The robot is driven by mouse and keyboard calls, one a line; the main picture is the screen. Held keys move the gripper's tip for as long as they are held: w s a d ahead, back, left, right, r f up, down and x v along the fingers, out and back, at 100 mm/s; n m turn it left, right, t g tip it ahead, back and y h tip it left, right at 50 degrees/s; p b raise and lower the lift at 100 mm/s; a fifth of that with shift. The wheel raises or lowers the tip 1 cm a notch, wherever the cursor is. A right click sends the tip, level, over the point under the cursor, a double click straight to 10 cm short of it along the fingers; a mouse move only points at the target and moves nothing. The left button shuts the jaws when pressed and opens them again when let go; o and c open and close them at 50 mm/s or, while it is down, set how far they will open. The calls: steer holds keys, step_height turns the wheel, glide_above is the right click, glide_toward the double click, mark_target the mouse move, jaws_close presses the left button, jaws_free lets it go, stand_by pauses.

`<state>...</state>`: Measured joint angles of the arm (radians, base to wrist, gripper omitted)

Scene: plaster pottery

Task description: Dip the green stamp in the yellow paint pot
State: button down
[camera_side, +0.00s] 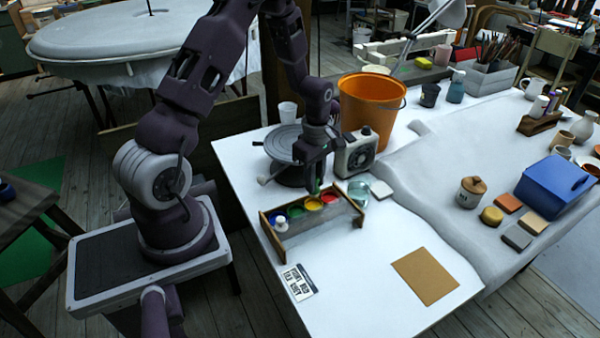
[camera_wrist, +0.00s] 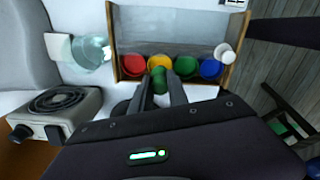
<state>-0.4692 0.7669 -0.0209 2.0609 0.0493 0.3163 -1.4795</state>
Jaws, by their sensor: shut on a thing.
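My gripper (camera_side: 315,187) is shut on the green stamp (camera_wrist: 158,80), which points down between the fingertips in the wrist view. In the side view the green stamp (camera_side: 315,191) shows just above the yellow paint pot (camera_side: 313,204). In the wrist view the stamp overlaps the near edge of the yellow paint pot (camera_wrist: 160,61). I cannot tell whether it touches the paint. The pot stands in a wooden rack (camera_side: 346,198), between the red pot (camera_wrist: 132,65) and the green pot (camera_wrist: 186,66). The blue pot (camera_wrist: 210,69) is at the right.
A white-topped object (camera_wrist: 227,55) stands at the rack's end by the blue pot. A glass jar (camera_wrist: 90,54) and a hot plate (camera_wrist: 65,105) lie left in the wrist view. An orange bucket (camera_side: 368,105) stands behind. The table front around the brown board (camera_side: 424,276) is mostly free.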

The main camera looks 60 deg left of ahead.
mark_target(314, 195)
steer(key=shift+f, duration=2.8)
steer(key=shift+r, duration=3.35)
